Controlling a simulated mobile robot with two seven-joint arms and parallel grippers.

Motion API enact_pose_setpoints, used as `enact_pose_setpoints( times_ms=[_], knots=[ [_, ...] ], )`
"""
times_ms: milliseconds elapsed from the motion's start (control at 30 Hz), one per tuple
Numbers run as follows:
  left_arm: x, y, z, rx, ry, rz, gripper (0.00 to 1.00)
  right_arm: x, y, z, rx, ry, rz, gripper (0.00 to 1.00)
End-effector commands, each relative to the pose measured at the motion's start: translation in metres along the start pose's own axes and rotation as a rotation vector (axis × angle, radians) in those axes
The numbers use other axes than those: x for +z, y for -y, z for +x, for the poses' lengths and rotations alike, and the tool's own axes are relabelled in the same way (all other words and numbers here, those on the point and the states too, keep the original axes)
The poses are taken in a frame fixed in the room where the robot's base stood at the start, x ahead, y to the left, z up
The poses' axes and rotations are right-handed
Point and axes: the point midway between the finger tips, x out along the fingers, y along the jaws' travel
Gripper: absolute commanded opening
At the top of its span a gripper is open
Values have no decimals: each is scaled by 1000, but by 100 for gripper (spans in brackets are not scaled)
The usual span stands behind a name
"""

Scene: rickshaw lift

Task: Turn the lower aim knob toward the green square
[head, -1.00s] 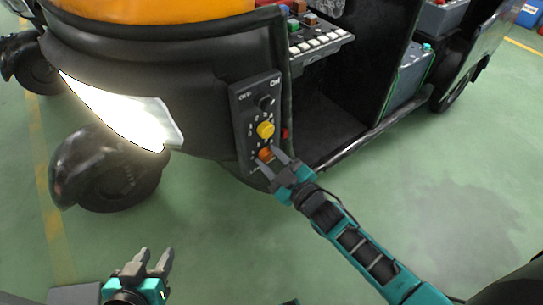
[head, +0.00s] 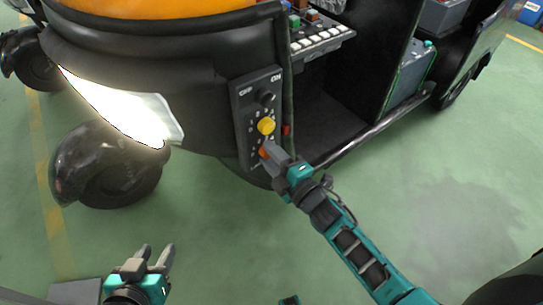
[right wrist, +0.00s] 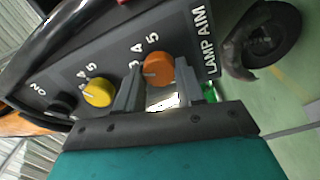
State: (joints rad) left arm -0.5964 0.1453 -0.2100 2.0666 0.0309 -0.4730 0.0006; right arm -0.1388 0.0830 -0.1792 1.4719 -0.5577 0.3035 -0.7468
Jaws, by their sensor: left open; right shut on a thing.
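The lower aim knob is orange (head: 263,154) and sits near the bottom of the black control panel (head: 241,105), mostly hidden by my gripper in the head view. The right wrist view shows the orange knob (right wrist: 157,68) beside the "LAMP AIM" label. My right gripper (head: 268,151) is shut on this knob, with one finger on either side. The green square (right wrist: 210,93) shows partly at the outer side of one finger in the right wrist view. My left gripper (head: 156,254) is open and empty, low over the floor at the left.
A yellow knob (head: 266,126) sits just above the orange one, with a black knob (head: 266,98) higher up. The rickshaw's lit headlamp (head: 125,108) and front wheel (head: 108,165) are left of the panel. Green floor is clear in front.

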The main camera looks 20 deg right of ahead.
Motion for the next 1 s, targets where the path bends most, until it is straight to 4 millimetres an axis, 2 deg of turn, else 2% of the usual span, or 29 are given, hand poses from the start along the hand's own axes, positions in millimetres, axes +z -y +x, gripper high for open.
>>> enact_pose_setpoints(
  times_ms=[300,700,733,1000],
  knots=[
    [1,0,0,4,1,8,43,0,1,0,-1,0,-73,7],
    [2,0,1,5,3,9,43,0,1,0,-2,0,-78,7],
    [2,0,1,5,3,9,43,0,1,0,-2,0,-78,38],
    [0,0,2,5,-1,8,43,0,1,0,-1,0,-77,63]
  ],
)
